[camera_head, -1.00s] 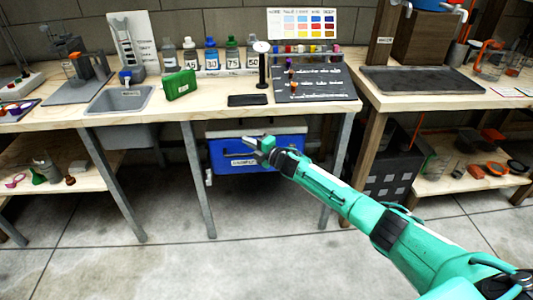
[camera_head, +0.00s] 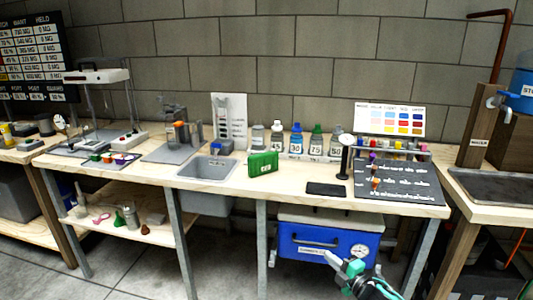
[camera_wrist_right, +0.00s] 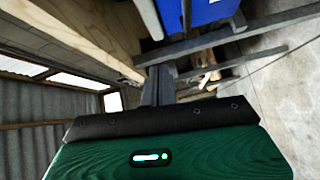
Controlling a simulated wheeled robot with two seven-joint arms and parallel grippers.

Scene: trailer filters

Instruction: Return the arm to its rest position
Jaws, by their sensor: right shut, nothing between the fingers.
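My right gripper (camera_head: 343,266) is at the bottom of the head view, in front of the blue cooler (camera_head: 300,246) under the workbench. Its fingers are shut and empty. Only the gripper and a short piece of my green right arm show there. In the right wrist view, the dark gripper body (camera_wrist_right: 158,92) points away from the green wrist housing, with a wooden bench edge to its left and the blue cooler (camera_wrist_right: 200,12) at the top. My left gripper is in neither view.
The workbench (camera_head: 225,184) carries a sink (camera_head: 207,168), a green box (camera_head: 263,164), several bottles and a dark tray (camera_head: 400,180). Its metal legs stand near my right gripper. A second bench (camera_head: 485,212) is at the right. Concrete floor (camera_head: 140,270) lies open in front.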

